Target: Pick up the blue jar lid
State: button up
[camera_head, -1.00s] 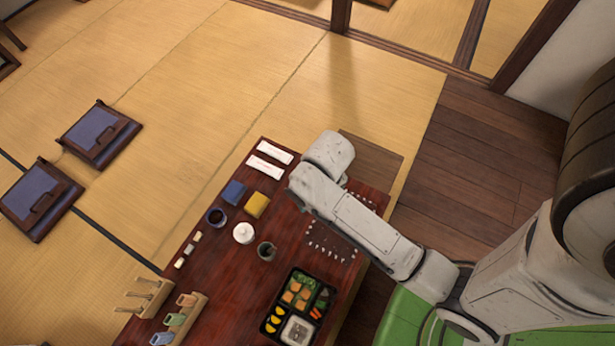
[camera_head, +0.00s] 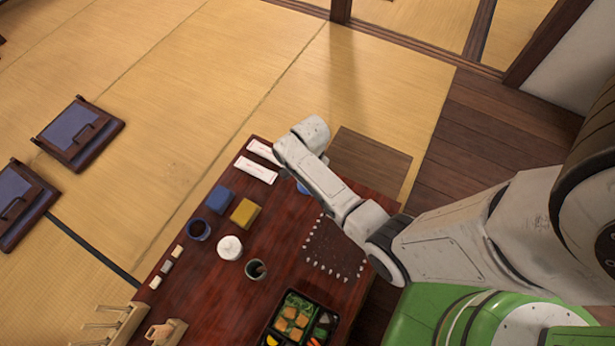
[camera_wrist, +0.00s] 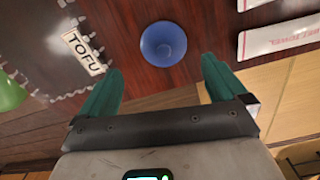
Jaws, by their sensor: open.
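The blue jar lid (camera_wrist: 163,44) lies on the dark red wooden table as a round, shallow blue disc in the wrist view. In the head view only a small blue edge of it (camera_head: 303,187) shows beside my arm, which hides the rest. My gripper (camera_wrist: 162,66) is open and empty, with its two green fingers spread wide. In the wrist view the lid appears between and just beyond the fingertips; contact is not visible. The gripper itself is hidden behind my arm in the head view.
A tofu label (camera_wrist: 83,53) lies on a dark mat (camera_head: 333,248) left of the lid. White towel packets (camera_wrist: 280,36) lie to its right. A blue block (camera_head: 220,199), yellow block (camera_head: 244,213), white round pot (camera_head: 229,247), dark cup (camera_head: 256,269) and bento box (camera_head: 270,325) stand on the table.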

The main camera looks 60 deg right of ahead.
jog(key=f, duration=0.1)
jog(key=f+b, duration=0.2)
jog(key=f, duration=0.1)
jog(key=shift+w+a+f, duration=0.1)
jog(key=shift+w+a, duration=0.1)
jog(key=shift+w, duration=0.15)
jog(key=shift+f+b, duration=0.3)
jog(key=shift+f, duration=0.35)
jog(key=c, duration=1.1)
